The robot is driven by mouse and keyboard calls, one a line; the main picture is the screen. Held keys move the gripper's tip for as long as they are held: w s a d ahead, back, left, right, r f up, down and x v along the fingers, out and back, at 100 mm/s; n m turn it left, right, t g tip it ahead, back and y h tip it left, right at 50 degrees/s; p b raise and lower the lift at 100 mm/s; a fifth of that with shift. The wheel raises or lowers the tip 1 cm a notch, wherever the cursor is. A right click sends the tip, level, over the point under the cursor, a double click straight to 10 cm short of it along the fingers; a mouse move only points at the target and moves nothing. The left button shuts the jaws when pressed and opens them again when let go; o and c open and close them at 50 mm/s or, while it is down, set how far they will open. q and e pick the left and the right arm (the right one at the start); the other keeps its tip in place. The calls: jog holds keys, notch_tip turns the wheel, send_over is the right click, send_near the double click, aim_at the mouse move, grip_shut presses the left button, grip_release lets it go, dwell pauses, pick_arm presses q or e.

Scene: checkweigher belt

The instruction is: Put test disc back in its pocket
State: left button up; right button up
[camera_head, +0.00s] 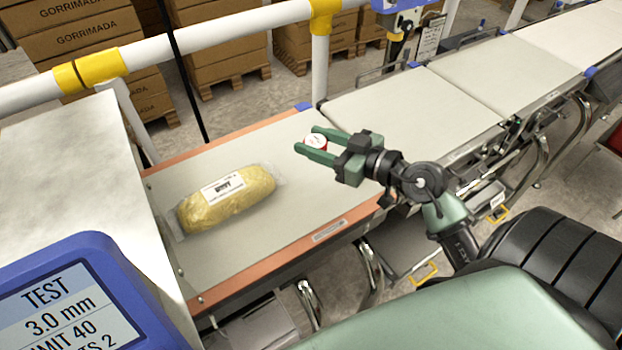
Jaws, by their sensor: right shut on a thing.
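The test disc (316,140) shows as a small white-topped round piece with a red edge. My right gripper (312,143) is shut on it, with green fingers on either side of the disc. The gripper is over the far right part of the orange-edged belt (240,150), near the joint with the following belt section. The fingers hide part of the disc. No pocket for the disc can be made out in this view. My left gripper is not in view.
A wrapped yellow loaf-like pack (227,196) lies on the belt, left of my right gripper. A blue display unit (70,300) stands at the lower left. A white rail with yellow joints (210,38) runs behind the belt. Further belt sections (410,105) to the right are bare.

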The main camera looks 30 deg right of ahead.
jog(key=b, duration=0.1)
send_over(315, 180)
notch_tip(315, 180, down, 4)
jog(key=shift+f, duration=0.2)
notch_tip(315, 180, down, 6)
jog(key=b, duration=0.3)
jog(key=shift+r, duration=0.1)
jog(key=o, duration=1.3)
jog(key=shift+o, duration=0.2)
